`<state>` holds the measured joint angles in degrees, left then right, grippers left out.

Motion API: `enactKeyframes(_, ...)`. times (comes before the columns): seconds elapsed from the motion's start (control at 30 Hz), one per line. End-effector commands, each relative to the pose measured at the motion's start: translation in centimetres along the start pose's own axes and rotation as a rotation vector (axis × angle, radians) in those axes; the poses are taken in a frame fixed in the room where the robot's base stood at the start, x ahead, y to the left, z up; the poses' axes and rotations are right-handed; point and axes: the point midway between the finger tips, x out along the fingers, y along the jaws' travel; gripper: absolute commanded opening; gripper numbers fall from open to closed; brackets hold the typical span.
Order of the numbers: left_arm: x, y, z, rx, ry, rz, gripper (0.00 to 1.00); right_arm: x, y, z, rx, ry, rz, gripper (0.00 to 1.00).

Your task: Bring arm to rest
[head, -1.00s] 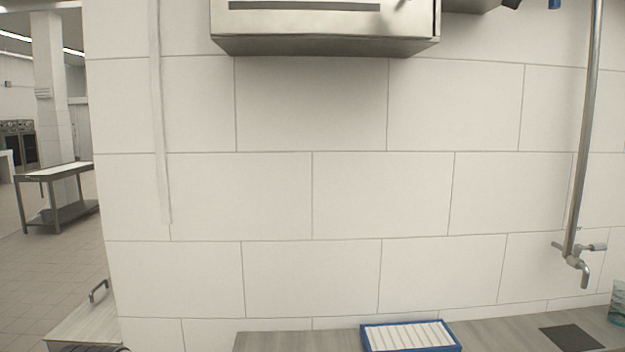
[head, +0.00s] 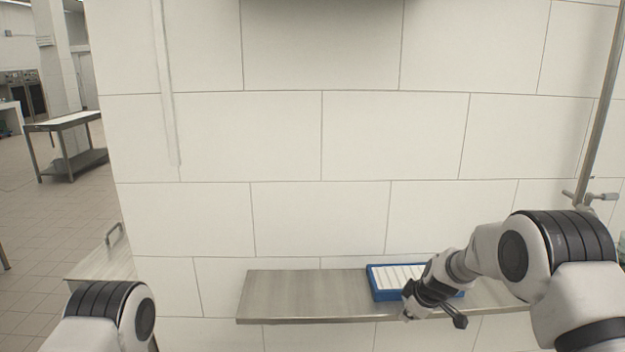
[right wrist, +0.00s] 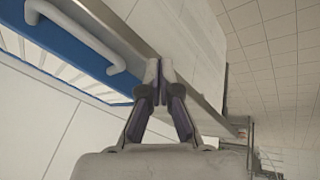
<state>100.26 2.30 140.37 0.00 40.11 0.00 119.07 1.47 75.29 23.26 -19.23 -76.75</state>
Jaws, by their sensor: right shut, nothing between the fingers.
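My right arm reaches in from the right in the head view. Its gripper (head: 432,312) is in front of the shelf's front edge, near the blue tray. In the right wrist view the right gripper (right wrist: 158,72) has its fingers together with nothing between them. Only a white and black part of my left arm (head: 110,315) shows at the lower left of the head view; the left gripper is out of frame.
A blue tray with white slats (head: 383,291) sits on the narrow shelf (head: 300,293); its handle (right wrist: 85,50) shows in the right wrist view. A metal pipe with a tap (head: 581,197) stands at right. A metal table (head: 70,122) is far left.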

Motion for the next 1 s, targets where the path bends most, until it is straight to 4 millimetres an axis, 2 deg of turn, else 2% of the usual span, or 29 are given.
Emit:
enactKeyframes(0.03, 0.1, 0.0, 0.0, 0.0, 0.0, 0.0, 0.0, 2.3, -3.0, 3.0, 0.03, -0.052, -0.043, 0.0)
enactKeyframes(0.13, 0.1, 0.0, 0.0, 0.0, 0.0, 0.0, 0.0, 5.6, -9.1, 9.0, 0.095, -0.155, -0.111, 0.0)
enactKeyframes(0.2, 0.2, 0.0, 0.0, 0.0, 0.0, 0.0, 0.0, 7.1, -13.6, 13.3, 0.143, -0.228, -0.155, 0.0)
enactKeyframes(0.27, 0.2, 0.0, 0.0, 0.0, 0.0, 0.0, 0.0, 7.8, -17.7, 16.9, 0.186, -0.291, -0.189, 0.0)
enactKeyframes(0.3, 0.2, 0.0, 0.0, 0.0, 0.0, 0.0, 0.0, 7.9, -20.5, 19.3, 0.216, -0.333, -0.21, 0.0)
enactKeyframes(0.37, 0.3, 0.0, 0.0, 0.0, 0.0, 0.0, 0.0, 7.5, -24.7, 22.8, 0.263, -0.395, -0.238, 0.0)
enactKeyframes(0.4, 0.3, 0.0, 0.0, 0.0, 0.0, 0.0, 0.0, 6.9, -27.4, 24.9, 0.296, -0.434, -0.254, 0.0)
enactKeyframes(0.47, 0.3, 0.0, 0.0, 0.0, 0.0, 0.0, 0.0, 5.6, -31.1, 27.7, 0.346, -0.487, -0.271, 0.0)
enactKeyframes(0.5, 0.3, 0.0, 0.0, 0.0, 0.0, 0.0, 0.0, 4.5, -33.4, 29.3, 0.382, -0.518, -0.28, 0.0)
enactKeyframes(0.6, 0.3, 0.0, 0.0, 0.0, 0.0, 0.0, 0.0, 0.8, -38.3, 32.3, 0.492, -0.577, -0.28, 0.0)
enactKeyframes(0.7, 0.3, 0.0, 0.0, 0.0, 0.0, 0.0, 0.0, -3.4, -41.4, 33.4, 0.66, -0.586, -0.236, 0.0)
enactKeyframes(0.73, 0.3, 0.0, 0.0, 0.0, 0.0, 0.0, 0.0, -4.0, -41.7, 33.3, 0.711, -0.576, -0.218, 0.0)
enactKeyframes(0.77, 0.4, 0.0, 0.0, 0.0, 0.0, 0.0, 0.0, -4.3, -41.8, 33.1, 0.761, -0.561, -0.196, 0.0)
enactKeyframes(0.9, 0.3, 0.0, 0.0, 0.0, 0.0, 0.0, 0.0, -3.2, -40.2, 32.0, 0.936, -0.482, -0.103, 0.0)
enactKeyframes(1.0, 0.3, 0.0, 0.0, 0.0, 0.0, 0.0, 0.0, -3.2, -40.1, 31.9, 0.982, -0.482, -0.089, 0.0)
